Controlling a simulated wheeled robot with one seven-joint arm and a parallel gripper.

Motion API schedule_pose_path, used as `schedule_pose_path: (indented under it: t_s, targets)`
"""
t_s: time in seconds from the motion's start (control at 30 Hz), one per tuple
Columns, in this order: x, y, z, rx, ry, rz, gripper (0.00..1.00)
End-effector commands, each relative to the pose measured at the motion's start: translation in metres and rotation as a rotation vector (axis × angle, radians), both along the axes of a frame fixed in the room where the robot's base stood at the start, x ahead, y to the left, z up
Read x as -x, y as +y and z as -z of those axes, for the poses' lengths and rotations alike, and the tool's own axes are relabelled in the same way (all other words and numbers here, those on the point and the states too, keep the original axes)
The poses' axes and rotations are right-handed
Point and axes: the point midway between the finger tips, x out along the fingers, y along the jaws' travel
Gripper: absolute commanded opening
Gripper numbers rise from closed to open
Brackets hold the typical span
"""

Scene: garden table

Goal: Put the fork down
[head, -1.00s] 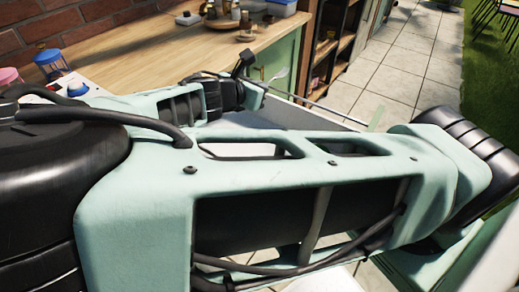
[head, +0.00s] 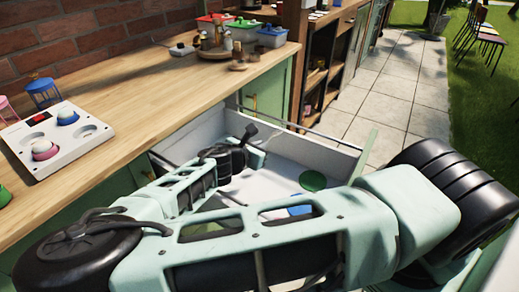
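I cannot make out the fork for certain in the head view. My gripper (head: 253,150) is at the far end of my arm, over the open white drawer (head: 325,158). Its fingers are hidden or too small to tell, so I cannot see whether it is open or shut, or whether it holds the fork. Inside the drawer lie a round green item (head: 312,181) and a blue item (head: 299,210), partly covered by my arm.
A wooden counter (head: 150,80) runs along the brick wall. On it are a white panel with coloured knobs (head: 85,133), a blue lantern (head: 43,94), a tray of small jars (head: 215,53) and lidded boxes (head: 271,37). A tiled path (head: 385,90) lies clear to the right.

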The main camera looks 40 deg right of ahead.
Motion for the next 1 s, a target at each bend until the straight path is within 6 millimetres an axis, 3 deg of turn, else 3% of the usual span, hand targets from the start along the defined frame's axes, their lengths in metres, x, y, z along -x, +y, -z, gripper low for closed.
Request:
schedule_pose_path:
  t_s: [0.1, 0.43, 0.53, 0.87, 1.0]
  targets:
    - [-0.001, -0.001, 0.011, 0.002, 0.001, -0.002, 0.0]
    - [0.0, -0.001, 0.013, 0.0, 0.0, -0.001, 0.0]
    - [-0.001, -0.001, 0.013, -0.001, 0.0, -0.001, 0.25]
    - [0.0, 0.0, 0.011, -0.001, 0.0, -0.001, 0.25]
    - [0.005, 0.014, 0.005, -0.002, 0.001, -0.005, 0.25]
